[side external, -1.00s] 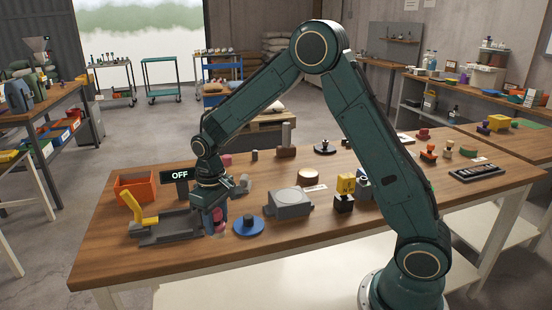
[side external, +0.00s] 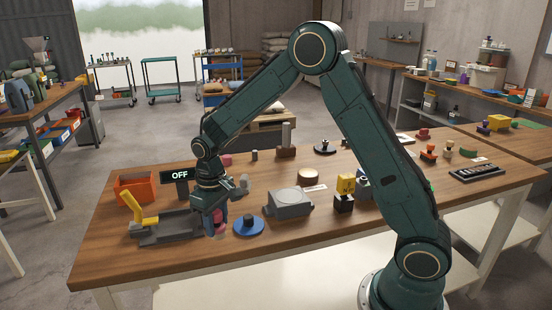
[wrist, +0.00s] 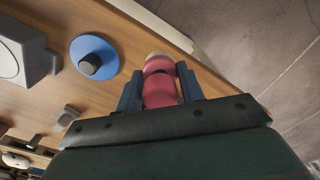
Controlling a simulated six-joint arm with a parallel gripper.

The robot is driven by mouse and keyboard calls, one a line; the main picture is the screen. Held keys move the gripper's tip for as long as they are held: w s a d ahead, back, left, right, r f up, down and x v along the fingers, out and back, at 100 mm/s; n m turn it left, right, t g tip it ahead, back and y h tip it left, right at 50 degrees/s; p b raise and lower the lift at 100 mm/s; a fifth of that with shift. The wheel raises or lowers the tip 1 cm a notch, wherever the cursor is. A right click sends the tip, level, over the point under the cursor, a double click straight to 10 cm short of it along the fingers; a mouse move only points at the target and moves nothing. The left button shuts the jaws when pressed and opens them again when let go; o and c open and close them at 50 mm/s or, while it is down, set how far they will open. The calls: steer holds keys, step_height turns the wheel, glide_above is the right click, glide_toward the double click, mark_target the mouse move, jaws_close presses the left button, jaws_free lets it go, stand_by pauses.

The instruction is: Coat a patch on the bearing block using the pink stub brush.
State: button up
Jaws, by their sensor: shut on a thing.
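My gripper (side external: 214,224) is near the front left of the wooden table, pointing down between the grey yellow-handled device and the blue disc. In the wrist view my gripper (wrist: 160,88) is shut on the pink stub brush (wrist: 161,92), one finger on each side. The brush has a pale tip (wrist: 157,56) beyond the fingers; its pink body also shows in the side view (side external: 219,216). The grey block with a round top (side external: 289,204), which looks like the bearing block, stands right of my gripper. Its edge shows at the left of the wrist view (wrist: 33,61).
The blue disc with a dark knob (side external: 248,226) lies between my gripper and the grey block. A grey device with a yellow handle (side external: 165,228), an orange bin (side external: 136,187) and an OFF sign (side external: 179,175) are to the left. A yellow-topped black block (side external: 344,200) stands further right.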

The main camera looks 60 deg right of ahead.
step_height(320, 180, up, 10)
steer(key=shift+f, duration=0.1)
steer(key=d, duration=3.2)
steer(key=s+d, duration=0.3)
steer(key=d, duration=0.4)
steer(key=s+d, duration=0.4)
steer(key=d, duration=0.3)
steer(key=f, duration=0.5)
steer(key=shift+w+a+f, duration=0.15)
steer(key=shift+w+a, duration=0.1)
steer(key=shift+a, duration=0.1)
steer(key=shift+f, duration=0.1)
steer(key=shift+f, duration=2.9)
steer(key=shift+f, duration=0.55)
